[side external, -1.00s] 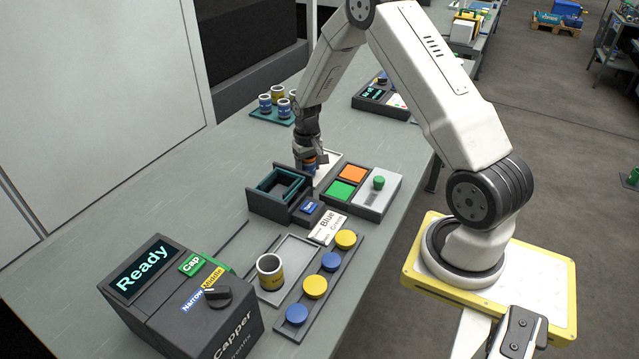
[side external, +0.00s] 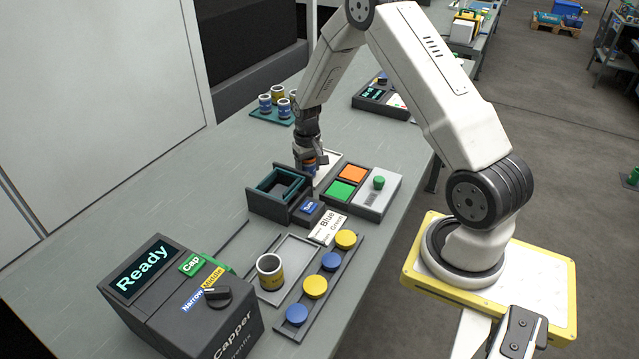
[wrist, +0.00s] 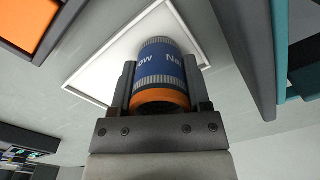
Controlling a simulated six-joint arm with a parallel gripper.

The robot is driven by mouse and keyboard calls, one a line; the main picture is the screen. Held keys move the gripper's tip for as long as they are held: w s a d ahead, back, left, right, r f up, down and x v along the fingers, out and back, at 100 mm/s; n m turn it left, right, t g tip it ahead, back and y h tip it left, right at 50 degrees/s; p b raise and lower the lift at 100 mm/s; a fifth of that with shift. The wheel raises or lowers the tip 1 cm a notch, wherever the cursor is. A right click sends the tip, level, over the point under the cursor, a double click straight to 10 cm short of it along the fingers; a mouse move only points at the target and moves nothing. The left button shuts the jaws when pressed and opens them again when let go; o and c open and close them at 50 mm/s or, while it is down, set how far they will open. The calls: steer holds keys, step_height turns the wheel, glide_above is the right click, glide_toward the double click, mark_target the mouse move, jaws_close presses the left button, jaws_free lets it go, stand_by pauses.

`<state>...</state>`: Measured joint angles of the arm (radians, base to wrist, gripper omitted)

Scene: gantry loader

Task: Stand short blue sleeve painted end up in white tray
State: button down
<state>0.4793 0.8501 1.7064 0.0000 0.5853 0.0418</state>
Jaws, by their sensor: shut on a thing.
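The blue sleeve (wrist: 160,65) has a dark blue band with white lettering and an orange end. My gripper (side external: 309,163) is shut on it, with a finger on either side in the wrist view (wrist: 158,85). The orange end faces my gripper's palm, so it is on top, and the blue part points down. The white tray (side external: 329,156) is under the sleeve; its rim also shows in the wrist view (wrist: 92,98). I cannot tell whether the sleeve's lower end touches the tray floor.
A dark open-topped fixture (side external: 262,207) stands close to the left of the tray. A panel (side external: 371,203) with orange and green squares and a green knob is close on the right. A grey tray (side external: 296,249) holds a yellow-banded sleeve (side external: 270,271). A teal mat (side external: 261,117) holds several sleeves.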

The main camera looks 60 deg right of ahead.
stand_by(0.3)
jaws_free()
steer(key=shift+r, duration=0.1)
step_height(320, 180, up, 9)
stand_by(1.7)
stand_by(0.6)
